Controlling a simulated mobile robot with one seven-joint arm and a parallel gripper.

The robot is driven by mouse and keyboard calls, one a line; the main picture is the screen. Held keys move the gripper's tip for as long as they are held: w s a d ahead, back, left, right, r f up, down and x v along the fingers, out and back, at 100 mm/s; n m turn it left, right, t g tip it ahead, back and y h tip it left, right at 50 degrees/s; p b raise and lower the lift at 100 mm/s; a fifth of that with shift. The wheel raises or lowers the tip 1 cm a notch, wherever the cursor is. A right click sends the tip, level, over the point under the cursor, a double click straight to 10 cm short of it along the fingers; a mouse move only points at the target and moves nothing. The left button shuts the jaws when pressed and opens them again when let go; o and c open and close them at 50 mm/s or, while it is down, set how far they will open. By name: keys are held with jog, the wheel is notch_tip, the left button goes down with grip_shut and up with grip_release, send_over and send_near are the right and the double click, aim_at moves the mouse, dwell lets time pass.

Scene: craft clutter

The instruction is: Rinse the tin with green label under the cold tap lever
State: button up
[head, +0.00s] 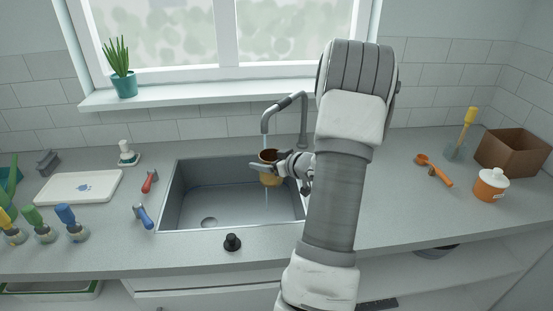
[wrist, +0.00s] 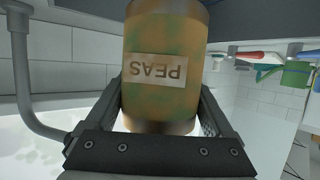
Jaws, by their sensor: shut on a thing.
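The tin (head: 270,179) is held over the sink (head: 190,200), under the spout of the grey tap (head: 282,108). Its dark open top faces up toward the spout. A thin stream of water shows above the tin and below it. In the wrist view the tin (wrist: 165,45) fills the upper middle, with mottled brown-green sides and a pale PEAS label upside down. My gripper (head: 274,168) is shut on the tin, one finger on each side. A blue-handled lever (head: 144,217) and a red-handled lever (head: 149,181) stand left of the sink.
A black knob (head: 232,242) sits at the sink's front edge. A white tray (head: 80,187) and several coloured-handled tools are at the left. An orange pot (head: 490,186), an orange scoop (head: 438,175) and a cardboard box (head: 515,150) are at the right.

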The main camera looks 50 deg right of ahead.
jog(key=shift+s+d+f, duration=0.1)
jog(key=shift+s+d, duration=0.3)
jog(key=shift+d, duration=0.2)
jog(key=shift+s+d+f, duration=0.1)
jog(key=shift+s+d, duration=0.25)
jog(key=shift+d, duration=0.35)
jog(key=w+b, duration=0.1)
jog(key=w, duration=0.6)
jog(key=shift+w+d, duration=0.2)
jog(key=shift+d, duration=0.1)
dwell(5.7)
